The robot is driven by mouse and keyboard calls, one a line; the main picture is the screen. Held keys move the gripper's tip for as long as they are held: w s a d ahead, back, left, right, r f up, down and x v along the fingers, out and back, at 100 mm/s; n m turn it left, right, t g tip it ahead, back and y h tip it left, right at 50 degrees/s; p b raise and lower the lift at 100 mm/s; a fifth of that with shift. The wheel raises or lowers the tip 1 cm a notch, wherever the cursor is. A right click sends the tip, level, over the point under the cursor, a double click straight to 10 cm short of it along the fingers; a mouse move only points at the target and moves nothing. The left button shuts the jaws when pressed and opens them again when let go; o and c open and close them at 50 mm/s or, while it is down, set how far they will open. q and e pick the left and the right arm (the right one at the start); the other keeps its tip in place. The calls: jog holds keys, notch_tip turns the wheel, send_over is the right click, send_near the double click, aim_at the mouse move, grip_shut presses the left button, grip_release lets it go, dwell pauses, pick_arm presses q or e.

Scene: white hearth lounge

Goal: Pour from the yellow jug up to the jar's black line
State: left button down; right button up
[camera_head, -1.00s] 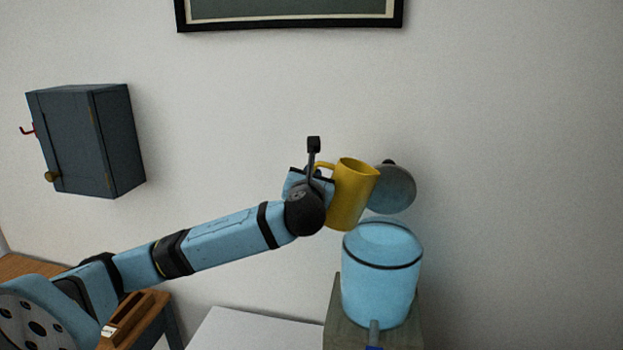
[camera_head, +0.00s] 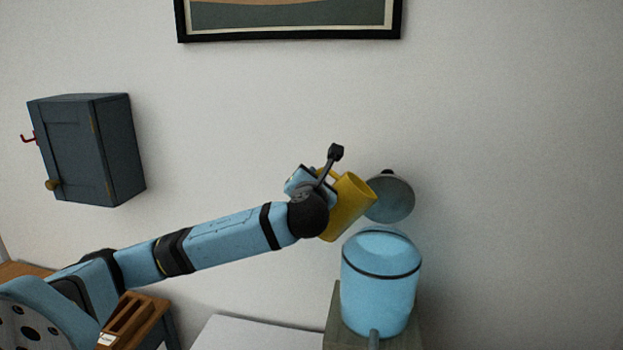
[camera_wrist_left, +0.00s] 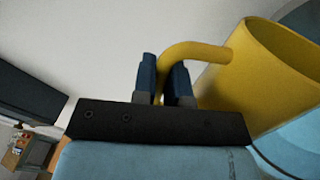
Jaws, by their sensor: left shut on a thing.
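The yellow jug (camera_head: 349,205) is held up and tilted to the right, its mouth above the left part of the jar's top. My left gripper (camera_head: 322,178) is shut on the jug's handle; the left wrist view shows the fingers (camera_wrist_left: 164,80) on either side of the handle, with the jug (camera_wrist_left: 262,80) at right. The light blue jar (camera_head: 378,303) stands upright below, with a black line (camera_head: 380,275) around its upper part. No stream shows between jug and jar. I cannot clearly tell the level in the jar. My right gripper is not in view.
The jar stands on a grey-green stand (camera_head: 345,338) near the wall. A grey round lid (camera_head: 391,199) with a dark knob is behind and above the jar. A white surface (camera_head: 255,335) lies left of the stand. A dark cabinet (camera_head: 85,150) hangs at left above a wooden slotted holder (camera_head: 133,318).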

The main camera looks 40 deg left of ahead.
pick_arm(q)
jog(key=shift+f+m, duration=0.3)
jog(key=shift+f, duration=0.2)
jog(key=shift+w+d+f+b, duration=0.15)
jog(key=shift+f+b, duration=0.35)
jog(key=shift+b, duration=0.1)
jog(key=shift+r+m, duration=0.1)
jog(key=shift+m, duration=0.2)
jog(key=shift+d+p, duration=0.1)
jog(key=shift+p, duration=0.55)
jog(key=shift+f, duration=0.3)
jog(key=shift+w+d+r+m, duration=0.1)
jog(key=shift+r+m, duration=0.1)
jog(key=shift+m, duration=0.1)
